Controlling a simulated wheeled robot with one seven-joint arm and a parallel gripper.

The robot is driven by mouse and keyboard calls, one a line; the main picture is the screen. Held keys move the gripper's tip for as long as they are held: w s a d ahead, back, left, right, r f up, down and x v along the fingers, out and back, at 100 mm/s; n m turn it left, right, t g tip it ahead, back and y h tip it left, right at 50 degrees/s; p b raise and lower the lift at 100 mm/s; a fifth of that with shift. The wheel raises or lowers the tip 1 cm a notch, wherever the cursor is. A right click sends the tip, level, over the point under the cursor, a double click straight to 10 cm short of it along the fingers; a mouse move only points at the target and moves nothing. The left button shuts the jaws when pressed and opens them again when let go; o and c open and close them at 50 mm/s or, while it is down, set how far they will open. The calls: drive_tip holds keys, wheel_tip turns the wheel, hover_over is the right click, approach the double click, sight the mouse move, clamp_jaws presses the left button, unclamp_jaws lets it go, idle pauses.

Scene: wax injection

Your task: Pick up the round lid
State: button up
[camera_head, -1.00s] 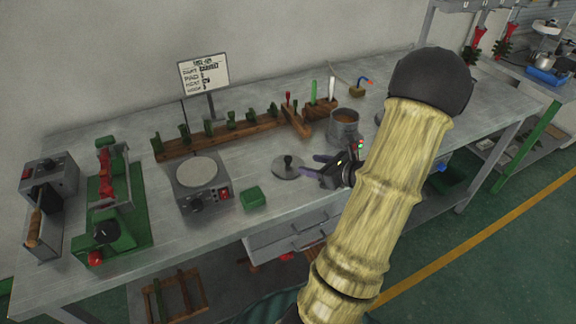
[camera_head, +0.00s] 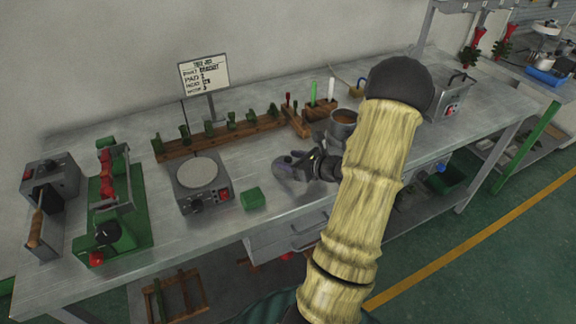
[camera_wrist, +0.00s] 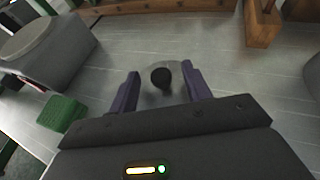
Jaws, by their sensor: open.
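The round lid is a flat grey disc with a dark knob. In the wrist view the lid (camera_wrist: 182,69) lies on the bench with its knob (camera_wrist: 160,77) between my two purple fingers. In the head view only part of the lid (camera_head: 279,172) shows, as my gripper (camera_head: 292,162) covers most of it. My gripper (camera_wrist: 162,88) is open, one finger on each side of the knob, with visible gaps. I cannot tell how far the fingertips are above the disc.
A green block (camera_head: 253,198) and a grey device with a round plate (camera_head: 203,184) stand left of the lid. A metal pot (camera_head: 342,124) is close on the right. A wooden rack (camera_head: 222,136) runs behind. Bare bench lies between lid and rack.

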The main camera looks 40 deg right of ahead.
sight(290, 159)
drive_tip(key=x, duration=0.3)
drive_tip(key=shift+w, duration=0.25)
clamp_jaws()
